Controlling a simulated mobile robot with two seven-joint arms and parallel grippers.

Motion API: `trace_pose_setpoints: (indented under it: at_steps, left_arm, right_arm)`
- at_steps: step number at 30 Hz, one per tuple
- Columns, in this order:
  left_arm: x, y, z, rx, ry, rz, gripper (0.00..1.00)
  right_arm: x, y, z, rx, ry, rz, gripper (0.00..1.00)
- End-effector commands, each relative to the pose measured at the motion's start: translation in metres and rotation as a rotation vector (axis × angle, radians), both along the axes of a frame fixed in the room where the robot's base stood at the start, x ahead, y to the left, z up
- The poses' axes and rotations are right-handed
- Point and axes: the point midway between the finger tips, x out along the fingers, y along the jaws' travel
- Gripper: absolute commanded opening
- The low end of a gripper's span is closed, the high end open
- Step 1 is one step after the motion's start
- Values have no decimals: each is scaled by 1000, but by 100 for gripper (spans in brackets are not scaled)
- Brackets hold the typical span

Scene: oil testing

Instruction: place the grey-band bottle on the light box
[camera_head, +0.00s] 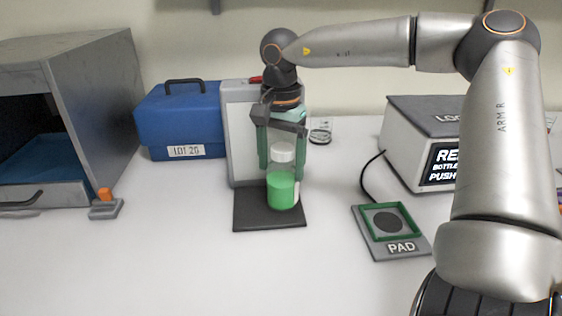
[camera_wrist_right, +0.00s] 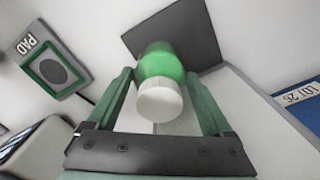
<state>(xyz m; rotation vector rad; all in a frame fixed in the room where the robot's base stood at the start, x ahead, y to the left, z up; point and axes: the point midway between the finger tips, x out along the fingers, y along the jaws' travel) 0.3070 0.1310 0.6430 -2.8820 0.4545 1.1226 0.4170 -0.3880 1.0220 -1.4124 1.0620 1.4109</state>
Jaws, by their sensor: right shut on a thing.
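A bottle with a white cap and green liquid (camera_head: 280,190) is upright in the head view, over the dark base of the light box. I cannot tell whether it touches the base or hangs just above it. The bottle also shows in the right wrist view (camera_wrist_right: 161,65); no grey band can be made out. The light box (camera_head: 242,140) has a pale upright panel behind a flat dark base (camera_head: 251,218). My right gripper (camera_head: 282,160) comes down from above and is shut on the bottle, a green finger on each side. My left gripper is out of view.
A blue case (camera_head: 180,120) and a grey open-fronted cabinet (camera_head: 105,100) stand left. An orange-tabbed block (camera_head: 105,207) sits by the cabinet. A pad with a green frame (camera_head: 390,235) and a labelled box (camera_head: 410,150) stand right. The front table is clear.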

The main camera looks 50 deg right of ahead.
Motion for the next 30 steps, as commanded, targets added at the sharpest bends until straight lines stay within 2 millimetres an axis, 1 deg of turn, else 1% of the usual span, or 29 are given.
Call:
trace_pose_setpoints:
  at_steps: [1,4,5,11,14,17,22,27,30]
  left_arm:
    - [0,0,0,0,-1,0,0]
    - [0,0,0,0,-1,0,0]
    - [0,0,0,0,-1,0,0]
    - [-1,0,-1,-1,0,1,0]
    - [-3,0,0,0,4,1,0]
    - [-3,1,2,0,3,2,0]
    - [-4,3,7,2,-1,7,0]
    - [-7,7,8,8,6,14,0]
    - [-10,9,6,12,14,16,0]
  right_arm:
    - [0,0,-1,0,0,0,87]
    - [0,0,-1,0,1,0,98]
    - [0,0,-1,0,1,0,100]
    - [0,0,-1,0,1,0,100]
    - [0,0,4,-1,-1,0,100]
    - [1,0,17,-2,-3,0,100]
    - [1,0,54,-3,-5,-1,100]
    - [1,0,89,-1,-3,0,100]
    - [0,0,105,-1,-2,0,100]
